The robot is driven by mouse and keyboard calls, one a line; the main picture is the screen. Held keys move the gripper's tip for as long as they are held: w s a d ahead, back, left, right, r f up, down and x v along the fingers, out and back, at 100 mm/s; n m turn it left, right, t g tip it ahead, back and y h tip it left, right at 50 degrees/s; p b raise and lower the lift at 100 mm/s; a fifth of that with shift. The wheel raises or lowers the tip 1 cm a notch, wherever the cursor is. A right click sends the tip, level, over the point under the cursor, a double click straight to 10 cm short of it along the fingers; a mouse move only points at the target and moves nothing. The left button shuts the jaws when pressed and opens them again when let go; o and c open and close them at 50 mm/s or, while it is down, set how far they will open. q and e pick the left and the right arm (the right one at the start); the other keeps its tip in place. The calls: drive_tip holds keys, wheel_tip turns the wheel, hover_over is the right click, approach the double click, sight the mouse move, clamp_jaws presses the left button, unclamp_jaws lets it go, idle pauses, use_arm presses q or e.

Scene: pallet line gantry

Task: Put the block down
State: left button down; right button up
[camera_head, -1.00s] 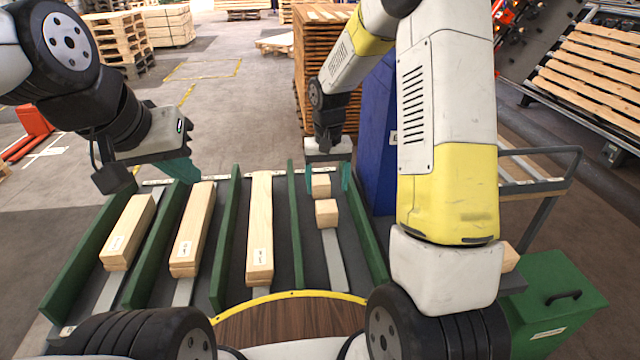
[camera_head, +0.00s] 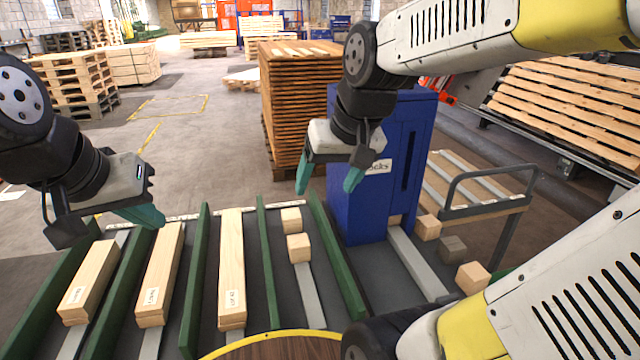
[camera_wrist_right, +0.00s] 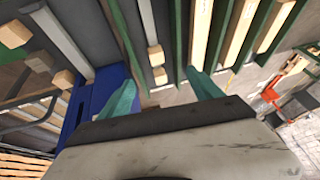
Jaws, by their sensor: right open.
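Two small wooden blocks sit in the rightmost lane of the green-railed rack: the far block (camera_head: 291,220) and, just nearer to me, the near block (camera_head: 299,247). The right wrist view shows the far block (camera_wrist_right: 160,75) and near block (camera_wrist_right: 155,55) too. My right gripper (camera_head: 329,182) is open and empty, raised above the far end of that lane, clear of both blocks. Its teal fingers stand wide apart in the wrist view (camera_wrist_right: 164,90). My left gripper (camera_head: 140,215) hangs over the far end of the left lanes; its finger gap is not clear.
Labelled planks (camera_head: 231,270) lie in the other lanes between green rails (camera_head: 195,290). A blue cabinet (camera_head: 365,205) stands close right of my right gripper. Beyond it are more blocks (camera_head: 428,228) and a cart (camera_head: 480,190). A pallet stack (camera_head: 300,100) stands behind.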

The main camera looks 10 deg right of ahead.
drive_tip(key=shift+t, duration=0.7)
drive_tip(key=s, duration=0.5)
drive_tip(key=shift+r, duration=0.4)
drive_tip(key=shift+c, duration=0.2)
